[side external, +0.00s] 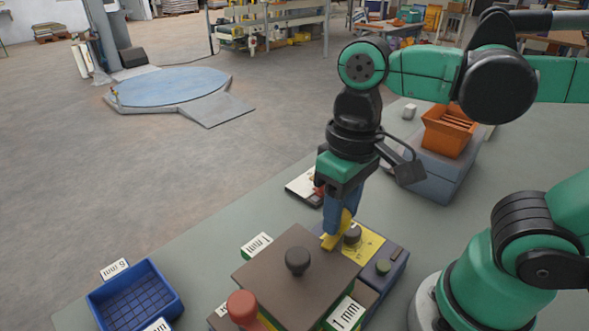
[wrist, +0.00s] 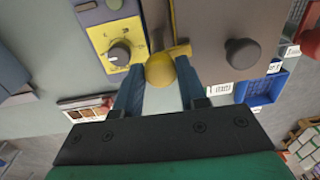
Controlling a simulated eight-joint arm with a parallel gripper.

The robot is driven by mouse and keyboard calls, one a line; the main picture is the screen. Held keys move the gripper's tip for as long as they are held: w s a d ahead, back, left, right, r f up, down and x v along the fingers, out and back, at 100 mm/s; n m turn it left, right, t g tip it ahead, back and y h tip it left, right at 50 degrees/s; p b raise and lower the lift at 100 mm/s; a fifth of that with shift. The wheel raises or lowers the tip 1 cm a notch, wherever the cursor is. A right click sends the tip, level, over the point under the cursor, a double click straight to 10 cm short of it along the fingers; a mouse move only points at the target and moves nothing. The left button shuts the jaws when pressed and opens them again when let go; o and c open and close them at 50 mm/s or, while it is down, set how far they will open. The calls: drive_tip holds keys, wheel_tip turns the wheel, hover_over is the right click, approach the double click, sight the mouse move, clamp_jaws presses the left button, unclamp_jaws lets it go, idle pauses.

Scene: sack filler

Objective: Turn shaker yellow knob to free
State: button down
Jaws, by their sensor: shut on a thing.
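The shaker is a stack with a flat brown lid (side external: 270,270) and a round black knob (side external: 297,261) on top. The yellow knob (wrist: 160,70) is rounded, with a yellow bar reaching right to the lid's edge in the wrist view. In the side view its yellow part (side external: 335,241) shows below my fingers at the lid's far edge. My gripper (side external: 338,220) points down with blue fingers, shut on the yellow knob. In the wrist view one finger stands on each side of it. The fingers partly hide the knob in the side view.
A yellow panel with a black dial (wrist: 119,53) sits close beside the knob. A blue crate (side external: 135,298) stands at the left, and a red knob (side external: 243,307) at the front. An orange bin (side external: 449,131) stands behind right. "1 mm" labels stand around the shaker.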

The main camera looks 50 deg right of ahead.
drive_tip(key=n, duration=0.4)
drive_tip(key=shift+n, duration=0.3)
drive_tip(key=n, duration=0.3)
drive_tip(key=shift+w+n, duration=0.1)
drive_tip(key=shift+n, duration=0.2)
drive_tip(key=n, duration=0.4)
drive_tip(key=shift+g, duration=0.3)
drive_tip(key=shift+n, duration=1.9)
drive_tip(key=shift+c, duration=2.4)
unclamp_jaws()
drive_tip(key=shift+r, duration=0.1)
